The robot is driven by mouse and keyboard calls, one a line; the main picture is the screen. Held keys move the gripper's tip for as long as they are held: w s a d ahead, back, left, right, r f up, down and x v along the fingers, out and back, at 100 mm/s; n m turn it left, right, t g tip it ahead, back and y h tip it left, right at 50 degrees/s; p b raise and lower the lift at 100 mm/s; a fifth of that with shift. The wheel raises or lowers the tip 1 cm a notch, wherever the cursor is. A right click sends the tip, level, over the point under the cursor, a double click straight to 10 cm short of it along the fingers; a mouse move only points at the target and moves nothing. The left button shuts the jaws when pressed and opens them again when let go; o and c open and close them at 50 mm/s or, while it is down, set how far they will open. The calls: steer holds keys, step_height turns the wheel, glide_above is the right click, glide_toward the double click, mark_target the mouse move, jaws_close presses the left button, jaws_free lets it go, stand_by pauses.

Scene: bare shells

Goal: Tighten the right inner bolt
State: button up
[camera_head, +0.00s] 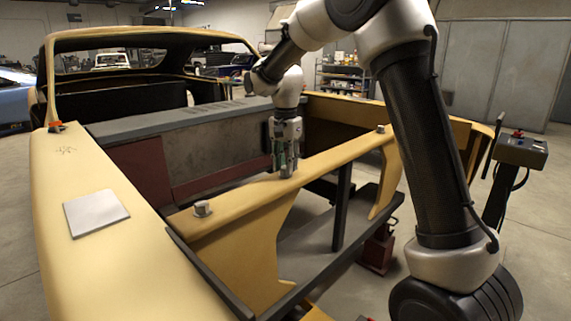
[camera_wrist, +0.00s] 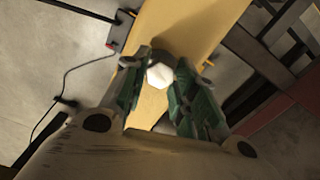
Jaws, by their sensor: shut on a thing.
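My gripper (camera_head: 286,168) points straight down onto the yellow crossbar (camera_head: 335,152) at the front of the car shell. In the wrist view the two green and grey fingers of my gripper (camera_wrist: 161,72) close on a pale hex-headed bolt (camera_wrist: 160,76) from both sides. In the head view the fingers mostly hide this bolt, near the middle of the crossbar. Another bolt (camera_head: 202,208) stands upright at the crossbar's near left end. A further bolt (camera_head: 381,129) stands at its far right end. Both are clear of my gripper.
A flat light grey plate (camera_head: 96,212) lies on the left yellow fender (camera_head: 85,255). A small orange item (camera_head: 56,126) sits further back on it. A control box on a stand (camera_head: 521,150) is at the right. The engine bay is open below the crossbar.

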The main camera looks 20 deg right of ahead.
steer(key=m, duration=0.6)
steer(key=shift+w+r, duration=0.1)
steer(key=shift+r, duration=0.05)
steer(key=m, duration=0.5)
steer(key=shift+m, duration=0.4)
steer(key=o, duration=1.1)
steer(key=shift+c, duration=0.2)
step_height(320, 180, up, 12)
